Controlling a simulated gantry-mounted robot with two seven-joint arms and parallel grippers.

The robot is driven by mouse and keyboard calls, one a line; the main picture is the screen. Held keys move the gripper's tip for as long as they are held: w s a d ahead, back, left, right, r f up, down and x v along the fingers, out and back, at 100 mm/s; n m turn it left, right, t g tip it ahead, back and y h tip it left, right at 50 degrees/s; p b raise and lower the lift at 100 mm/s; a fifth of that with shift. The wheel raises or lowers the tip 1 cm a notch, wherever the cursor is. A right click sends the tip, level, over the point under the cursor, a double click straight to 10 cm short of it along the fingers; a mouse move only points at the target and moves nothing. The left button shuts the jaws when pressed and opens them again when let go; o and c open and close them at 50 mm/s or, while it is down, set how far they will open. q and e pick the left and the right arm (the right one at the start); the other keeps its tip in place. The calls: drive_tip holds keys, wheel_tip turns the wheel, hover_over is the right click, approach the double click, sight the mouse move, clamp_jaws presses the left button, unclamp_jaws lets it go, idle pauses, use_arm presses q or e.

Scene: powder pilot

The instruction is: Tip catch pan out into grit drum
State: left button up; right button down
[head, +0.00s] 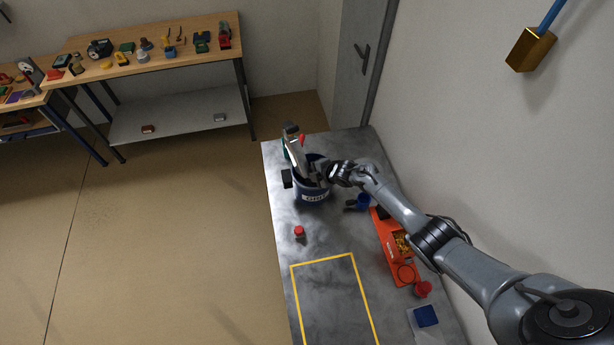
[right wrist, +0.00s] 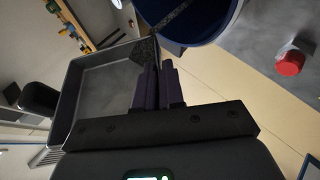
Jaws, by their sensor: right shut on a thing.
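The catch pan (head: 297,155) is a grey, shallow, rectangular tray, tilted steeply above the mouth of the blue grit drum (head: 312,196). My right gripper (head: 321,177) is shut on the pan's edge, over the drum. In the right wrist view the pan (right wrist: 98,95) shows a mostly bare grey inside, with dark speckled grit (right wrist: 146,48) in the corner near the drum. The drum's rim (right wrist: 190,40) is close to my right gripper (right wrist: 157,82). The drum's inside is mostly hidden. My left gripper is not in view.
A yellow outline (head: 322,261) marks bare bench nearer me. A wall (head: 470,130) runs along the right.

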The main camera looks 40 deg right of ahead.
drive_tip(key=d+m+y+b, duration=0.1)
drive_tip(key=y+b, duration=0.1)
drive_tip(key=b, duration=0.2)
drive_tip(key=d+m+t+y+b, duration=0.1)
drive_tip(key=y+b, duration=0.1)
drive_tip(key=b, duration=0.2)
drive_tip(key=shift+s+d+f+m+t, duration=0.1)
drive_tip(key=shift+s+d+m+t, duration=0.1)
drive_tip(key=shift+d+m+t, duration=0.15)
idle(0.4)
